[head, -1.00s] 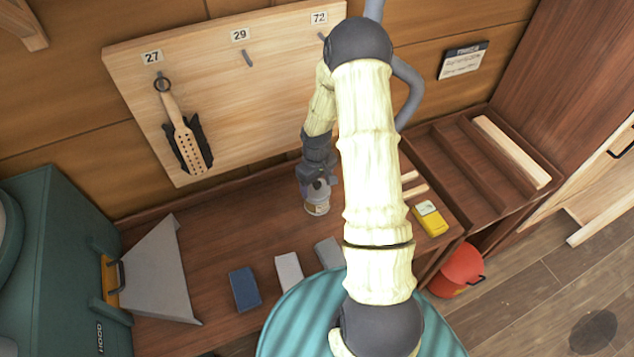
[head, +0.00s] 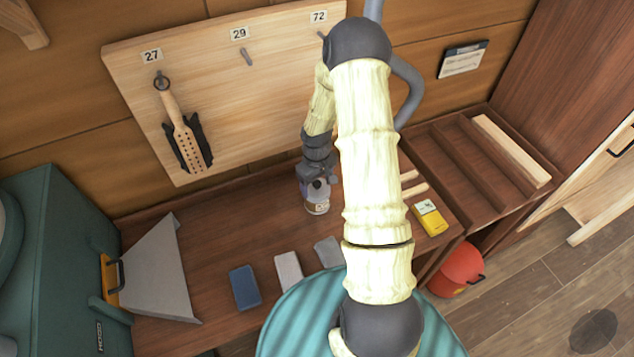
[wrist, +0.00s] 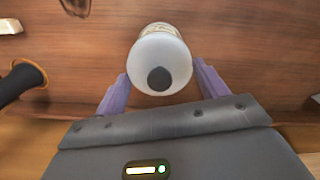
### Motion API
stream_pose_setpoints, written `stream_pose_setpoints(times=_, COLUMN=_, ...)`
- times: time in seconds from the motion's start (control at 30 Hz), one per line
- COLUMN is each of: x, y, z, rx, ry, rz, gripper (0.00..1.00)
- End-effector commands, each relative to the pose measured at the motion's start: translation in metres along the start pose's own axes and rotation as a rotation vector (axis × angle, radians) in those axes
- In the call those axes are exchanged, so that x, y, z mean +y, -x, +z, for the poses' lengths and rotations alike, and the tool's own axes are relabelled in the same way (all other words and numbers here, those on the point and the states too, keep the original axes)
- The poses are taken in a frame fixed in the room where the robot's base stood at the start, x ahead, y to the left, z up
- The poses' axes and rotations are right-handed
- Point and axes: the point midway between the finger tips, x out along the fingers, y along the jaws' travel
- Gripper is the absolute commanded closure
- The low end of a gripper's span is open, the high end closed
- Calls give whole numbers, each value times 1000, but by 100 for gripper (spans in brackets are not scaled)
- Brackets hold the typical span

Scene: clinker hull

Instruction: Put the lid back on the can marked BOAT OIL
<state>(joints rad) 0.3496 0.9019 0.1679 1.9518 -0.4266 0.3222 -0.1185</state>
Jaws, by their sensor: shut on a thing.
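A small pale can (head: 317,208) with a label stands on the brown workbench near the back board. I cannot read its label in either view. In the wrist view a round white lid (wrist: 172,58) with a dark knob covers the can's top, and part of the can's labelled side (wrist: 160,29) shows beyond it. My gripper (head: 317,190) is over the can, and its two purple fingers (wrist: 162,84) stand either side of the white lid, shut on it. I cannot tell whether the lid is seated or just above the rim.
A yellow box (head: 430,218) lies right of my arm. Blue (head: 245,287), white (head: 289,271) and grey (head: 328,252) blocks lie in front. A grey sloped hood (head: 155,275) is left. Bench between hood and can is clear.

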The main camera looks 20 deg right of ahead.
Motion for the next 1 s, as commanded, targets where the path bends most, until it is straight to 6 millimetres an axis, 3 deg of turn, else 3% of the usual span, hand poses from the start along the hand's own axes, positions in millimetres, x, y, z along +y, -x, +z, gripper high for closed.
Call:
stream_pose_setpoints(times=0.83, x=0, y=0, z=1, rx=0, ry=1, rz=0, gripper=50)
stream_pose_setpoints(times=0.87, x=0, y=0, z=1, rx=0, ry=1, rz=0, gripper=24)
stream_pose_setpoints(times=0.97, x=0, y=0, z=1, rx=0, ry=1, rz=0, gripper=4)
stream_pose_setpoints(times=1.0, x=0, y=0, z=1, rx=0, ry=1, rz=0, gripper=2)
